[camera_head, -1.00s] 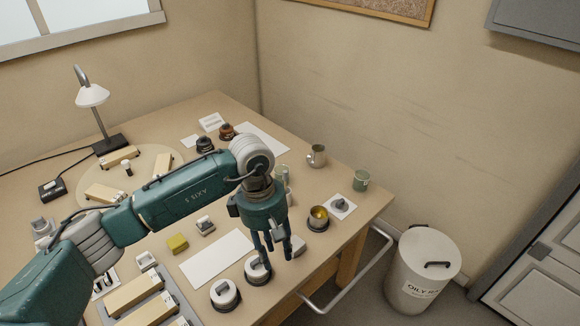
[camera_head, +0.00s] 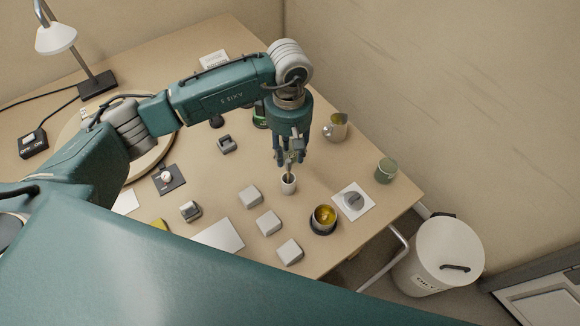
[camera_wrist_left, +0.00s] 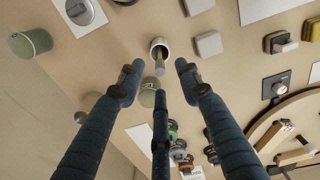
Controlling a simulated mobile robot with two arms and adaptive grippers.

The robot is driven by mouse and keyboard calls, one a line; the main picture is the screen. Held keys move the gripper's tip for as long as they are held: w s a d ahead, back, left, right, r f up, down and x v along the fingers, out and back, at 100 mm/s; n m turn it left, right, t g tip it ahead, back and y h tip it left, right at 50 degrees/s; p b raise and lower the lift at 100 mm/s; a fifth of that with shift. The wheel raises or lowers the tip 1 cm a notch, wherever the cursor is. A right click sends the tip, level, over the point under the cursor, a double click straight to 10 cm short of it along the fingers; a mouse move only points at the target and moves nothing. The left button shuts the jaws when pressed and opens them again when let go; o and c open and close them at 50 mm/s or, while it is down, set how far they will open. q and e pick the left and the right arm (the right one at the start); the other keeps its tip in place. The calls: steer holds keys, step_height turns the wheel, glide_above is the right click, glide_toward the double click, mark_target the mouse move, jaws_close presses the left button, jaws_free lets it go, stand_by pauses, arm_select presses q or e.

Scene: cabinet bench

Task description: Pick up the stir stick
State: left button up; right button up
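The stir stick (camera_wrist_left: 160,65) is a thin brownish stick standing in a small white cup (camera_head: 288,185) on the bench. The cup also shows at the top middle of the left wrist view (camera_wrist_left: 153,44). My left gripper (camera_head: 288,162) points down just above the cup, with the stick's upper end among its fingers. In the left wrist view its dark blue fingers (camera_wrist_left: 158,82) are spread, and the stick shows between them with gaps on both sides. My right gripper is in neither view.
A dark-rimmed cup with yellow contents (camera_head: 323,219) and a white card with a grey piece (camera_head: 340,207) lie to the right. A metal mug (camera_head: 336,127) and a green cup (camera_head: 385,171) stand near the right edge. Several pale blocks (camera_head: 268,222) lie in front.

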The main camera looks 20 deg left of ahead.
mark_target(288, 161)
arm_select(q)
step_height(288, 161, down, 2)
steer(key=shift+f+p, duration=0.15)
steer(key=shift+p, duration=0.2)
steer(key=f, duration=0.1)
steer(key=f+p, duration=0.1)
steer(key=f, duration=0.1)
steer(key=f+p, duration=0.1)
steer(key=shift+w+a+f, duration=0.2)
steer(key=shift+w+a, duration=0.05)
steer(key=shift+w, duration=0.05)
steer(key=shift+f, duration=0.3)
steer(key=shift+c, duration=1)
jaws_close()
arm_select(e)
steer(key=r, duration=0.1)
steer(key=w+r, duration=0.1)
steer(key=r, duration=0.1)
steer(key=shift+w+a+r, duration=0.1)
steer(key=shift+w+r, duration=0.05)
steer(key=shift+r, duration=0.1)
